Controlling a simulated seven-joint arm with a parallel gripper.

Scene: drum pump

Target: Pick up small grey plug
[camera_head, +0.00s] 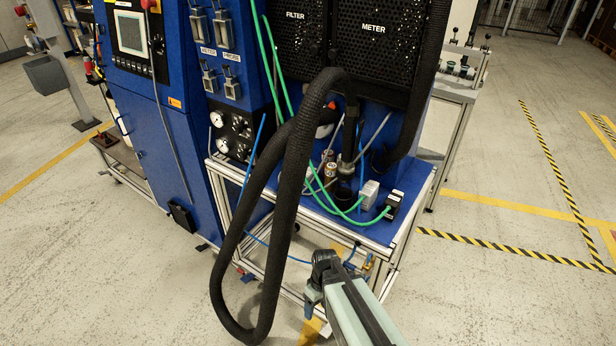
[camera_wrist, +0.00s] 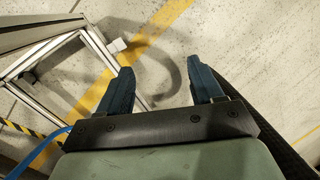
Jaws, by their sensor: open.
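A small light-grey block (camera_head: 369,194), which looks like the grey plug, sits on the blue-topped bench (camera_head: 330,222) near its front right corner. A green cable runs to it. A black block (camera_head: 392,205) with another green cable is just right of it. My gripper shows in the wrist view (camera_wrist: 162,78) with its two dark blue fingers apart and nothing between them. Floor and a yellow line lie beyond the fingers. In the head view my arm reaches up from the bottom right, its end in front of and below the bench top. The plug is not seen in the wrist view.
A thick black hose (camera_head: 296,170) loops down in front of the bench, left of my arm. The bench's aluminium frame (camera_wrist: 100,50) is at the wrist view's left. Several bottles and thin tubes crowd the bench behind the plug.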

